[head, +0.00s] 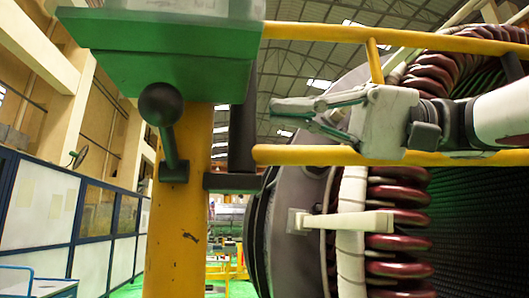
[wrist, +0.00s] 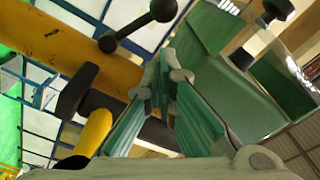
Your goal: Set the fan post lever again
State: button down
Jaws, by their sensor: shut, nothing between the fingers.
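A yellow post (head: 178,230) stands left of centre in the head view, topped by a green box (head: 190,70). A dark lever with a ball knob (head: 160,104) is mounted on the post just below the box, its knob up and toward the camera. In the wrist view the lever (wrist: 135,27) shows at the top, its knob to the upper right. My gripper (head: 280,107) is to the right of the post, pointing left, apart from the lever. Its green-padded fingers (wrist: 163,68) are shut and empty. The lever lies beyond the fingertips in the wrist view.
Yellow rails (head: 300,155) run right from the post, above and below my gripper. A dark upright bar (head: 242,130) stands between the post and my gripper. A large stator with dark red coils (head: 398,220) fills the right side. Windowed partitions (head: 40,215) stand at left.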

aim_at(168, 139)
jog(key=s+a+p, duration=0.1)
jog(key=a, duration=0.8)
jog(key=shift+s+a+r+p, duration=0.15)
jog(key=shift+s+a+p, duration=0.1)
jog(key=shift+s+p, duration=0.1)
jog(key=shift+s+d+f+n+b, duration=0.1)
jog(key=shift+s+f+n+b, duration=0.2)
jog(key=shift+b, duration=0.5)
jog(key=shift+f+n+b, duration=0.1)
jog(key=shift+n+b, duration=0.3)
jog(key=shift+b, duration=0.35)
notch_tip(168, 139, down, 6)
jog(key=s+n+g+b, duration=0.1)
jog(key=s+n+b, duration=0.1)
jog(key=n+b, duration=0.8)
jog(key=b, duration=0.9)
jog(key=shift+s+d+b, duration=0.2)
jog(key=shift+d+b, duration=0.05)
jog(key=shift+b, duration=0.15)
jog(key=shift+n, duration=0.3)
jog(key=shift+d+f, duration=0.1)
jog(key=shift+d, duration=0.05)
